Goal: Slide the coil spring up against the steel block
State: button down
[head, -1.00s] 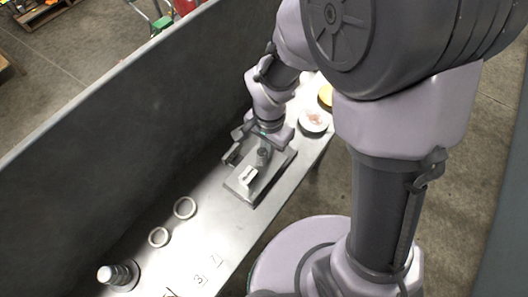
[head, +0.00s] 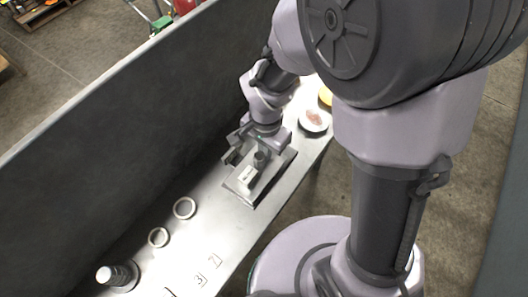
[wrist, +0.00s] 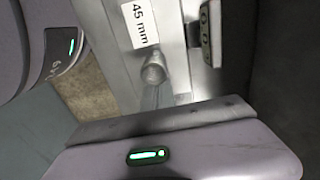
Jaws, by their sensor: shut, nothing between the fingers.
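A short grey cylinder with a rounded end (head: 261,158) stands out below my gripper; it may be the coil spring, but no coils can be made out. It also shows in the wrist view (wrist: 153,72). Whether cylinder and block touch cannot be told. My gripper (head: 262,145) is shut and empty, low over the plate. Its fingertips are not clearly visible.
A dark block with two round holes (wrist: 210,30) sits on the wall side. Two rings (head: 185,208) (head: 158,237), a ridged upright piece (head: 118,274) and number tags (head: 200,279) lie along the bench. A dish (head: 313,121) stands beyond. A tall dark panel (head: 110,170) bounds the back.

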jog(key=shift+s+a, duration=0.15)
jog(key=shift+s, duration=0.05)
jog(key=shift+w, duration=0.1)
jog(key=shift+w+d, duration=0.4)
dwell(0.4)
notch_tip(320, 180, up, 8)
jog(key=p, duration=0.6)
